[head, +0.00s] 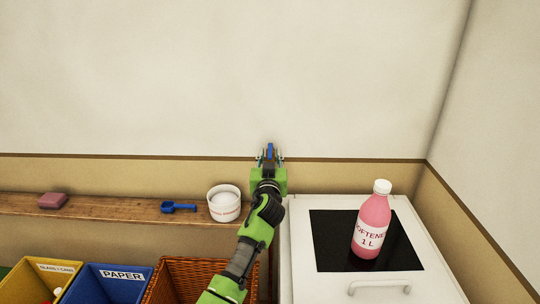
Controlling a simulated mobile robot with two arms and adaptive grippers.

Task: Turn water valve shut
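The water valve shows as a small blue handle (270,150) against the wall, just above the brown trim line. It looks upright, and its lower part and any pipe are hidden behind my gripper. My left gripper (270,159) reaches up to it from below, with a green body and thin fingers. The fingers stand on either side of the blue handle and look spread, with a narrow gap to it. Contact is too small to make out. My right gripper is not in view.
A white washing machine (299,240) with a black top panel stands right of my arm, bearing a pink softener bottle (371,224). The wooden shelf (120,206) at left holds a white tub (224,205), a blue scoop (178,207) and a pink block (52,200). Bins and a wicker basket (190,275) sit below.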

